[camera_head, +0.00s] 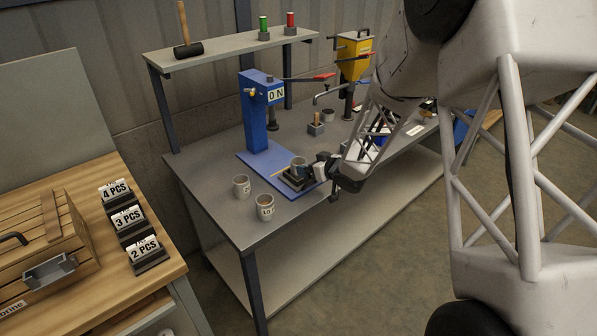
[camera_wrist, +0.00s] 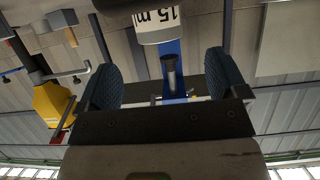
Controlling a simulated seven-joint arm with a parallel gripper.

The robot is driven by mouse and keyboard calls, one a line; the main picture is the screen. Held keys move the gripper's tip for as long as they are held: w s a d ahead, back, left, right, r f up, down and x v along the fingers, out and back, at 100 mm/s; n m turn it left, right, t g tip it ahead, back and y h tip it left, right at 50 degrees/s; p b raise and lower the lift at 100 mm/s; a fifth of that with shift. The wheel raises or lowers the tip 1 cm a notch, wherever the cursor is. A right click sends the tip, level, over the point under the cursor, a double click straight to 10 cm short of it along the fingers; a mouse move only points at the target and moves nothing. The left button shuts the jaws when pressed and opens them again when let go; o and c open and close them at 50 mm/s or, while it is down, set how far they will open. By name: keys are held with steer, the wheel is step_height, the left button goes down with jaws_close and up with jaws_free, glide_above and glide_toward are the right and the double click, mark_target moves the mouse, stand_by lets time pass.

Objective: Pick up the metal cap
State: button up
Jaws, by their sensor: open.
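A small grey, metal-looking cup shape (camera_head: 299,164) stands on a dark block on the blue press plate in the head view; I take it for the metal cap, though its details are too small to be sure. My gripper (camera_head: 322,168) is just right of it, fingers toward it, with no clear contact. In the wrist view my gripper (camera_wrist: 162,82) has its two dark ribbed pads wide apart, with nothing clamped between them. A pale cup marked "15 ml" (camera_wrist: 160,22) shows at the top, beyond the pads. Its far part is cut off.
The blue press (camera_head: 257,112) rises behind the plate, its column also showing in the wrist view (camera_wrist: 170,48). Two pale cups (camera_head: 241,186) (camera_head: 265,207) stand at the bench's front left. A yellow hopper (camera_head: 354,58) is at the back.

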mark_target(293, 160)
steer(key=shift+w+a, duration=0.1)
steer(key=shift+x, duration=1.15)
steer(key=shift+w+f, duration=0.1)
steer(key=shift+x, duration=2.5)
steer(key=c, duration=1.2)
steer(key=shift+r, duration=5.05)
